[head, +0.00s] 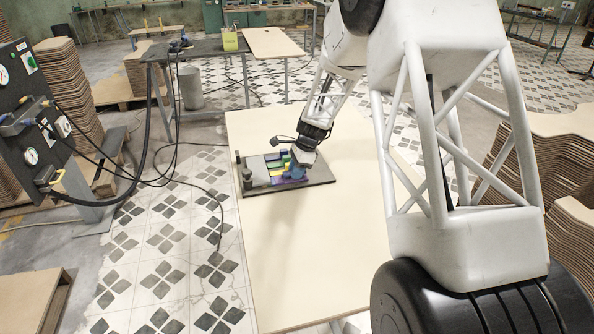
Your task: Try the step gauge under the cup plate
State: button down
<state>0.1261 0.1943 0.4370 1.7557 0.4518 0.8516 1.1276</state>
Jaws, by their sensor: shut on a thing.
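A dark base board (318,178) lies on the pale table and carries the small work pieces. A grey block (257,172) sits on its left part. Beside it, toward the middle, is a cluster of coloured pieces (275,167) in yellow, green, blue and purple. I cannot tell which of these is the step gauge or the cup plate. My gripper (293,170) is low over the right side of the cluster, at blue parts. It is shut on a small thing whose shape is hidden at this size. I cannot tell whether that thing touches the board.
The pale table (300,260) is clear in front of the board. A dark post (239,157) stands at the board's left edge. A panel with gauges and hoses (40,130) stands at left. Stacked curved boards (70,80) stand at left, with more (560,170) at right.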

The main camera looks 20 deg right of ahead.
aim_at(315, 176)
jog(key=shift+d, duration=0.25)
dwell(0.3)
jog(key=shift+d, duration=3.75)
